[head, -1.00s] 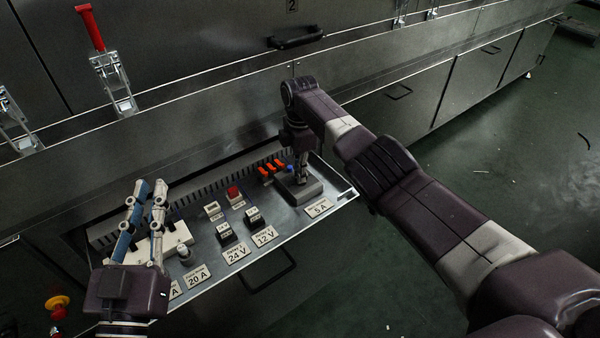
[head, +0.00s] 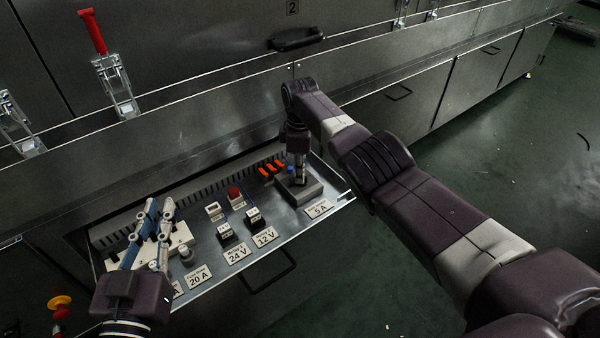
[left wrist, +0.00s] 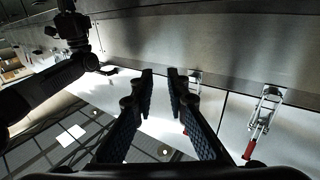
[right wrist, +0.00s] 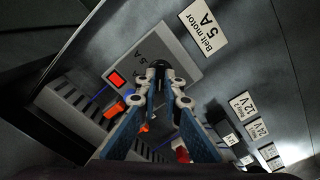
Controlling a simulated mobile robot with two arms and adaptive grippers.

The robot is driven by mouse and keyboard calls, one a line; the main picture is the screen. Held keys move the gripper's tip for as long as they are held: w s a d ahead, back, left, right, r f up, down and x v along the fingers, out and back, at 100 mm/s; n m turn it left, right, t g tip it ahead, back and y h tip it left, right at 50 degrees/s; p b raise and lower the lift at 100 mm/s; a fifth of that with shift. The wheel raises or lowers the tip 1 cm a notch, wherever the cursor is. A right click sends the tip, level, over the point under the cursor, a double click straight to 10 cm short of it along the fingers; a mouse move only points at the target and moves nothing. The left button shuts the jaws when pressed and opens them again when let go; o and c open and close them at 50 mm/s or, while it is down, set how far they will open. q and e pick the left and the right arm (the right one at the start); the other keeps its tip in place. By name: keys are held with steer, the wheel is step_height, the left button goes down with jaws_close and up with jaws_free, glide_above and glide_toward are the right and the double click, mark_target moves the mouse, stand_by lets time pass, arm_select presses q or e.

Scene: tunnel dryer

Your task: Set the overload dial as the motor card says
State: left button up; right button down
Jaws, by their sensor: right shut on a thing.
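A grey overload box (head: 312,191) sits at the right end of the open panel drawer. In the right wrist view, the box (right wrist: 185,70) carries a "5 A" mark, a red square and a black round dial (right wrist: 158,66). My right gripper (right wrist: 160,76) is shut on the dial; its fingers hide much of it, so I cannot read its setting. It points down at the box in the head view (head: 299,181). The motor card (right wrist: 205,28) beside the box reads "Belt motor 5 A". My left gripper (head: 160,206) is open and empty above the drawer's left end.
Cards read 12 V (head: 265,237), 24 V (head: 237,253) and 20 A (head: 199,277). The dryer wall (head: 190,140) rises behind.

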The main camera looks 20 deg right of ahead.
steer(key=m, duration=0.2)
steer(key=shift+m, duration=0.4)
steer(key=m, duration=0.4)
steer(key=shift+w+d+m, duration=0.1)
steer(key=shift+m, duration=0.2)
steer(key=m, duration=0.3)
steer(key=shift+m, duration=0.3)
steer(key=m, duration=0.2)
steer(key=shift+d+m, duration=0.15)
steer(key=shift+m, duration=0.25)
steer(key=m, duration=0.3)
steer(key=shift+m, duration=1.2)
arm_select(q)
steer(key=f, duration=0.1)
steer(key=f+g, duration=0.1)
steer(key=f, duration=0.1)
steer(key=shift+s+a+f+g+y+p, duration=0.2)
steer(key=shift+a+f+g+y+p, duration=0.05)
steer(key=shift+a+g+y+p, duration=0.1)
arm_select(e)
steer(key=m, duration=0.5)
steer(key=shift+d, duration=0.1)
